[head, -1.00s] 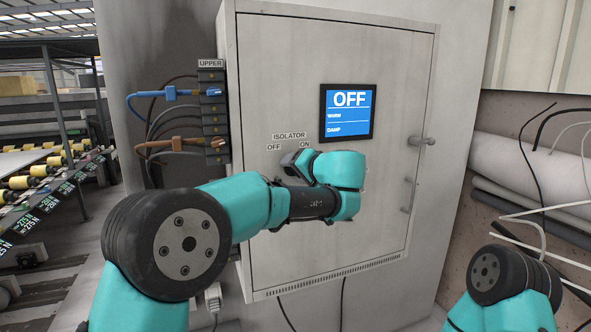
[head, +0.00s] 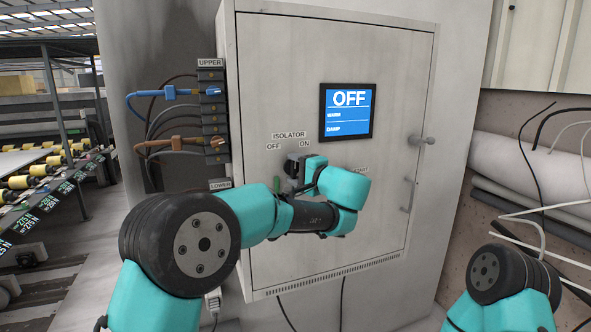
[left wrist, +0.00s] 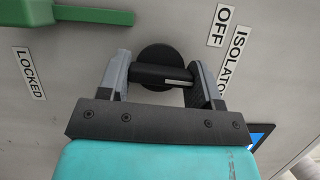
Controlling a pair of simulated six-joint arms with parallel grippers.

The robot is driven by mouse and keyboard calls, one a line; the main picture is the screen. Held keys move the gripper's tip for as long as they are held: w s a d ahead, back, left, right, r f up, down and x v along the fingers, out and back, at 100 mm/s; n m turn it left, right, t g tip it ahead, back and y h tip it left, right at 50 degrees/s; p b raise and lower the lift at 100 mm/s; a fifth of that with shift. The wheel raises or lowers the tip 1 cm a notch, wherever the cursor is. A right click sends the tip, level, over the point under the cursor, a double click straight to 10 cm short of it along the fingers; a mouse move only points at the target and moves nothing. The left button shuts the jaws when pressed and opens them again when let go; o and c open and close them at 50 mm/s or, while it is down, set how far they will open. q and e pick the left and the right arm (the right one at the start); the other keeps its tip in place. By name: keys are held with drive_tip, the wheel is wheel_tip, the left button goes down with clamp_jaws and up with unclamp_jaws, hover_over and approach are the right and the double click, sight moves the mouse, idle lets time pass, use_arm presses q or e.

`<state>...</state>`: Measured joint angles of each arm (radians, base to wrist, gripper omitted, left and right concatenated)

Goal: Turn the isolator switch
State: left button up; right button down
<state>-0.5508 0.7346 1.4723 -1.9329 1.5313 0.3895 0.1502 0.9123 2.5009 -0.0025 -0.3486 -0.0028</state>
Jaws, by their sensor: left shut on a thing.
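The isolator switch (left wrist: 155,74) is a round black knob with a bar grip and a short white line. In the left wrist view the two fingers of my left gripper (left wrist: 161,62) stand on either side of the bar, shut on it. The white line points to the right in that view, near the OFF label (left wrist: 222,25). In the head view my left gripper (head: 292,168) is at the cabinet door (head: 275,80), just below the ISOLATOR, OFF and ON labels. It mostly hides the switch there. My right gripper is out of view.
A green lever (left wrist: 80,15) sits beside the switch, with a LOCKED label (left wrist: 30,72). The screen (head: 347,111) reads OFF. Blue and orange cable plugs enter the terminal strip (head: 212,110) at the left. A door handle (head: 422,141) sticks out at the right.

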use_arm(q)
drive_tip(key=m+t, duration=0.1)
drive_tip(key=m, duration=0.2)
drive_tip(key=shift+f+m+y, duration=0.1)
drive_tip(key=shift+m+y, duration=0.3)
drive_tip(key=shift+f+m+t, duration=0.1)
drive_tip(key=shift+m+t, duration=0.9)
drive_tip(key=shift+m, duration=1.2)
drive_tip(key=o, duration=0.9)
drive_tip(key=v, duration=1.7)
drive_tip(key=shift+s, duration=0.25)
